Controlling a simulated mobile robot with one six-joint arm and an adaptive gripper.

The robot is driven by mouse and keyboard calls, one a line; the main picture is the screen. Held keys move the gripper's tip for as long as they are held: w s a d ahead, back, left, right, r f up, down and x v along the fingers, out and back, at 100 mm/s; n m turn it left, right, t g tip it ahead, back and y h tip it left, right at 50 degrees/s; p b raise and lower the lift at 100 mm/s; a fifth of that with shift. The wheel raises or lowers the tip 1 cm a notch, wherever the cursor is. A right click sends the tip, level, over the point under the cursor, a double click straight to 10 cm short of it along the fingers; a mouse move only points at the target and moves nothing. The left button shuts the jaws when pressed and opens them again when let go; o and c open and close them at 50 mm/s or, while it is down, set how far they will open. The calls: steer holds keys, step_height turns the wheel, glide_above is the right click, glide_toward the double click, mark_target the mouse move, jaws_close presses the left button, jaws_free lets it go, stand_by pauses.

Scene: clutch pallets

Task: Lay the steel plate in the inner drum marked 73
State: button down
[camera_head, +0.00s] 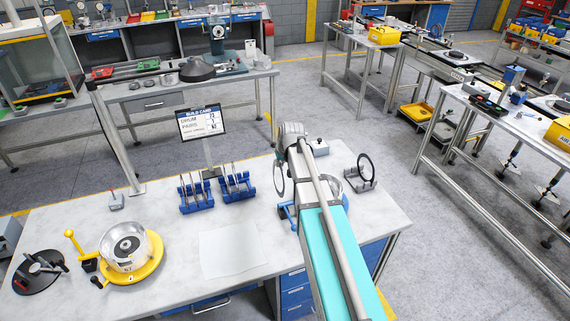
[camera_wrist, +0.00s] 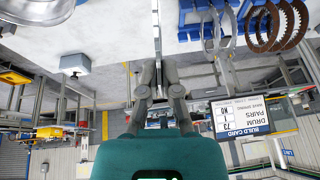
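My gripper (camera_wrist: 160,85) is shut on a thin steel plate (camera_wrist: 157,30), seen edge-on in the wrist view. In the head view a thin ring (camera_head: 279,178) hangs below my wrist, clear of the racks. A silver drum (camera_head: 124,247) sits in a yellow fixture (camera_head: 150,268) at the left of the bench. Another silver drum (camera_wrist: 32,12) shows at the upper left of the wrist view; in the head view my arm mostly covers it. I cannot read a number on either drum. The build card (camera_wrist: 247,116) reads drum 73, pairs 1, wave spring no.
Two blue racks (camera_head: 196,194) with upright plates stand left of my arm; brown rings (camera_wrist: 262,28) show in the wrist view. A dark ring (camera_head: 364,168) stands in a holder at right. A small button box (camera_head: 319,148) is at the back. A white sheet (camera_head: 230,252) lies clear.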

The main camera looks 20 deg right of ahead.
steer(key=w+a+r+m+t+y, duration=0.35)
steer(key=a+r+m+t, duration=0.2)
steer(key=r, duration=0.25)
steer(key=w+a+r+m+t+y, duration=0.2)
steer(key=a+r+m+t+y, duration=0.3)
steer(key=a+r, duration=0.15)
step_height(320, 180, down, 25)
steer(key=b, duration=2.5)
steer(key=shift+s+d+r+g+h+b, duration=0.15)
steer(key=shift+s+d+g+h+b, duration=0.1)
steer(key=shift+d+g+h+b, duration=0.15)
steer(key=shift+d, duration=0.2)
